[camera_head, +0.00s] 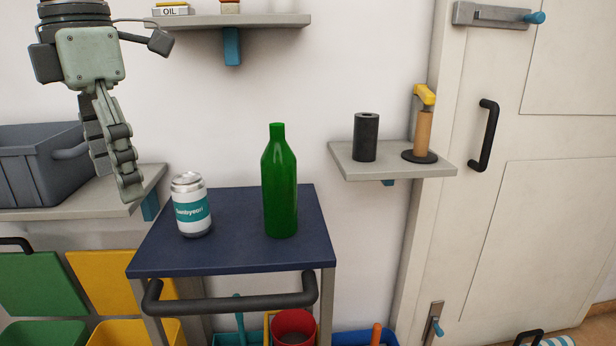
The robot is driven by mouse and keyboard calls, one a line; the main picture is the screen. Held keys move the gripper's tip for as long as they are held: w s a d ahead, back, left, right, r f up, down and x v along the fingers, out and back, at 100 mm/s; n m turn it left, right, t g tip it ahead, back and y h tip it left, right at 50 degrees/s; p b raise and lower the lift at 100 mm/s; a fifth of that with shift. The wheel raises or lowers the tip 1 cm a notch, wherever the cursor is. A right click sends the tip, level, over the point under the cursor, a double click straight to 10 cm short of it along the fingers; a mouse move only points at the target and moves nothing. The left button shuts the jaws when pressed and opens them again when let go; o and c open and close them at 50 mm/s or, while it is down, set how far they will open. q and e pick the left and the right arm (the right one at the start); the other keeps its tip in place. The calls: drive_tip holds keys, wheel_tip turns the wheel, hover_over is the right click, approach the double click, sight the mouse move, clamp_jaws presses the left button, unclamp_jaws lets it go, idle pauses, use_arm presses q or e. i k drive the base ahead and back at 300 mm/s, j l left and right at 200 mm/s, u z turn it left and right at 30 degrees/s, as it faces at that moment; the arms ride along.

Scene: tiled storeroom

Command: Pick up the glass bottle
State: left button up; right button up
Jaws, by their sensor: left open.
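The green glass bottle (280,190) stands upright on the dark blue top of a small cart (240,257), right of its middle. My left gripper (128,185) hangs fingers down at the upper left, seen side-on. It is open and empty, left of the bottle and apart from it. Its fingertips are near the upper left of the can. My right gripper is not in view.
A silver and teal can (190,207) stands left of the bottle on the cart. A wall shelf (385,170) at right holds a black cylinder (366,137) and a wooden-handled object (422,132). A grey crate (40,165) sits on the left shelf. An upper shelf (250,20) overhangs behind.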

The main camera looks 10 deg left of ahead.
sight(278, 163)
drive_tip(key=i+l, duration=0.7)
drive_tip(key=i, duration=0.05)
